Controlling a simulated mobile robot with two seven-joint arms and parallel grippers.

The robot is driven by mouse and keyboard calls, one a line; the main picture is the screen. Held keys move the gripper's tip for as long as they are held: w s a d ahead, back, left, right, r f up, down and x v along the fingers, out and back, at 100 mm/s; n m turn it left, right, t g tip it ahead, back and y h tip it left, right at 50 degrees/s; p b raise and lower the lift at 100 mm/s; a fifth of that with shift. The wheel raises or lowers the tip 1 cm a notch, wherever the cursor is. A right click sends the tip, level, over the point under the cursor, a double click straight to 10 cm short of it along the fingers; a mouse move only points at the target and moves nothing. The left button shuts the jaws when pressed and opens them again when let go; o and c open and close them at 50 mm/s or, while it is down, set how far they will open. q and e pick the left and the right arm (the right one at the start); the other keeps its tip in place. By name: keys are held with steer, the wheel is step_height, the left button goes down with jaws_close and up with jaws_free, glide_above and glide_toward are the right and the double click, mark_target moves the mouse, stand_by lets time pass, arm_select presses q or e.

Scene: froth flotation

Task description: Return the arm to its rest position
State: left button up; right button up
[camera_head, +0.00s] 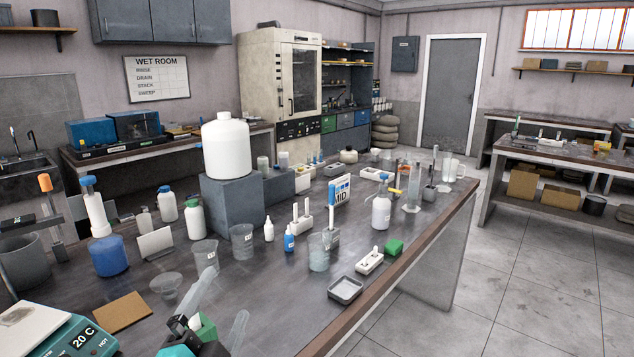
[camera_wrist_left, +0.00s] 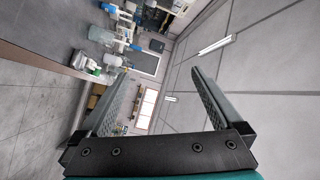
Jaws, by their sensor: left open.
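My left gripper (camera_head: 227,291) is low in the head view, its arm coming in from the bottom edge. Its two pale grey fingers are apart and point up over the near part of the bench. In the left wrist view the gripper (camera_wrist_left: 160,72) is open, with nothing between the fingers. That view is tilted, with the bench at upper left and the ceiling on the right. My right gripper shows in neither view.
The dark bench (camera_head: 290,330) carries a hotplate (camera_head: 75,338) at lower left, a brown board (camera_head: 122,311), beakers (camera_head: 205,255) beyond the fingers, a blue-based bottle (camera_head: 108,255), a large white jug (camera_head: 226,146) on a grey block and a metal tray (camera_head: 345,289). Clear floor (camera_head: 540,270) lies to the right.

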arm_select(q)
steer(key=s+a+f+n+g+y, duration=0.25)
steer(key=s+f+n+g, duration=0.2)
steer(key=f, duration=0.55)
steer(key=s+f+n+g+h, duration=0.1)
steer(key=s+f+n+g, duration=0.35)
steer(key=s+f, duration=0.4)
steer(key=s+f+n+g, duration=0.3)
steer(key=s+f+g, duration=0.25)
steer(key=s, duration=0.55)
step_height(320, 180, down, 24)
steer(key=s+g+b, duration=0.1)
steer(key=g+b, duration=0.1)
steer(key=s+a+f+b, duration=0.2)
steer(key=s+f, duration=1.2)
steer(key=f, duration=0.1)
steer(key=shift+s+a+m+g, duration=0.2)
steer(key=shift+s+m+g, duration=0.15)
steer(key=shift+m+g, duration=0.1)
